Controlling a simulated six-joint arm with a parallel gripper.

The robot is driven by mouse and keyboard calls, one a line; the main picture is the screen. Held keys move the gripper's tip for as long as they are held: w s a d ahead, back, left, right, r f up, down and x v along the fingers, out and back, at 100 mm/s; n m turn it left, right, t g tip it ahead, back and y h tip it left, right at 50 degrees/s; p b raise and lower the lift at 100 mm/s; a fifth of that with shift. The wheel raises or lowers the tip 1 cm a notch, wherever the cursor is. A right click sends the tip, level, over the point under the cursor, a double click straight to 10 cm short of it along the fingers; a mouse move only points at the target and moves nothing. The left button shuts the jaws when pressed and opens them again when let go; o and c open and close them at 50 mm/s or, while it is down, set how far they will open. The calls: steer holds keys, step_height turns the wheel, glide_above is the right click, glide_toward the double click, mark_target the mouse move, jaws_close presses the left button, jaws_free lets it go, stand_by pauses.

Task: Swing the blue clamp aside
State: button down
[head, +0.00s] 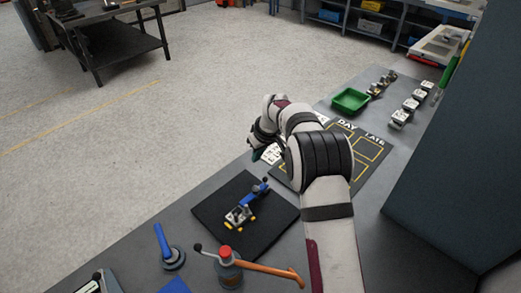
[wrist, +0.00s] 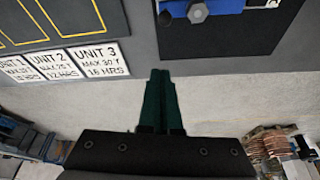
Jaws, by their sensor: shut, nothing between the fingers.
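A small metal fixture (head: 238,215) with yellow feet sits on a black mat (head: 210,213) in the head view. A blue clamp arm (head: 254,192) with a dark ball tip rises from its upper right side. In the wrist view, a blue part with a grey bolt (wrist: 197,12) shows at the top edge, cut off by the frame; it seems to be the same clamp. My gripper (wrist: 160,72) has dark green fingers, closed together and empty, apart from the blue part. In the head view my gripper (head: 256,156) is beyond the mat, mostly hidden by my arm.
A blue-handled tool (head: 163,242) and a red-capped bottle with a copper tube (head: 268,268) stand at the near left. Printed unit cards (wrist: 95,62) lie by a yellow-lined board (head: 368,152). A green tray (head: 350,100) and several small devices are farther back.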

steer(key=x, duration=0.3)
steer(key=shift+s+d+f, duration=0.1)
steer(key=shift+f, duration=0.2)
steer(key=shift+s+d+f, duration=0.1)
steer(key=shift+s+d, duration=0.25)
steer(key=shift+s, duration=0.2)
steer(key=shift+s+d, duration=0.35)
steer(key=shift+s, duration=0.2)
steer(key=shift+s+d+f, duration=0.1)
steer(key=shift+s+d, duration=0.2)
steer(key=shift+s, duration=0.15)
